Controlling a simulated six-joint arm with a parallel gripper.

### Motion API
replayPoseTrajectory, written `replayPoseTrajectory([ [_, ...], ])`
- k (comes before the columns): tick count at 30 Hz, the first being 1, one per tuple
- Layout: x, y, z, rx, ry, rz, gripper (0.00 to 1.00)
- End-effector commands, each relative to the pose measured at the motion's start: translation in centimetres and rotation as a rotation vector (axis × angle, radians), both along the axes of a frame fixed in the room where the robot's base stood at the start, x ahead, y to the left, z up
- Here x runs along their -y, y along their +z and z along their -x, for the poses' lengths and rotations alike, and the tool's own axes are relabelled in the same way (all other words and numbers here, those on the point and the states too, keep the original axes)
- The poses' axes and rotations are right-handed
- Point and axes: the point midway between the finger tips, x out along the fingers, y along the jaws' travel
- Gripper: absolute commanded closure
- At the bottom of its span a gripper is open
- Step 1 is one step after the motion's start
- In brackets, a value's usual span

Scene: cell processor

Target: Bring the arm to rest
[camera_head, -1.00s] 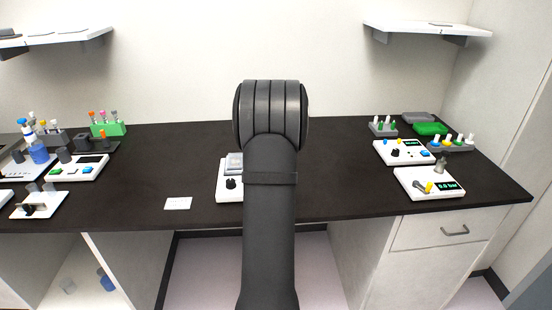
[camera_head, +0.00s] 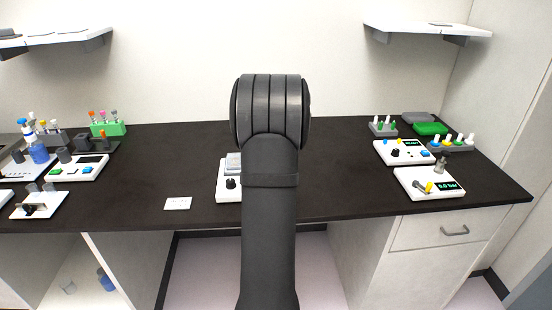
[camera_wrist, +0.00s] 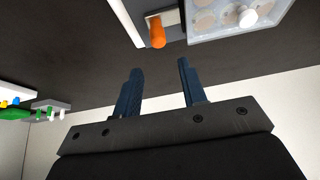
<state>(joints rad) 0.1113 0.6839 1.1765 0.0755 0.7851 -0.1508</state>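My gripper (camera_wrist: 160,85) shows in the wrist view with its two blue-grey fingers apart and nothing between them. In that view it is near a white device with an orange knob (camera_wrist: 157,32) and a clear-lidded box with a white knob (camera_wrist: 247,17), both at the top edge and apart from the fingers. In the head view my dark arm stands upright in the middle and hides my gripper. A white device (camera_head: 229,188) on the bench is partly hidden behind my arm.
The dark bench (camera_head: 345,185) is clear right of my arm. A white device with a yellow lever (camera_head: 429,186) and another with a blue button (camera_head: 403,152) stand at the right. A green tube rack (camera_head: 108,130) and other devices crowd the left. Shelves (camera_head: 428,28) hang above.

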Motion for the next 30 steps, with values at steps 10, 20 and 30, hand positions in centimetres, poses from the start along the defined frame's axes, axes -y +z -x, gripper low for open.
replayPoseTrajectory([
  [10,0.0,0.6,0.0,0.000,0.000,0.000,0.62],
  [20,0.0,-2.1,0.0,-0.003,0.000,0.000,0.62],
  [30,0.5,-5.4,0.0,0.000,0.000,0.001,0.62],
])
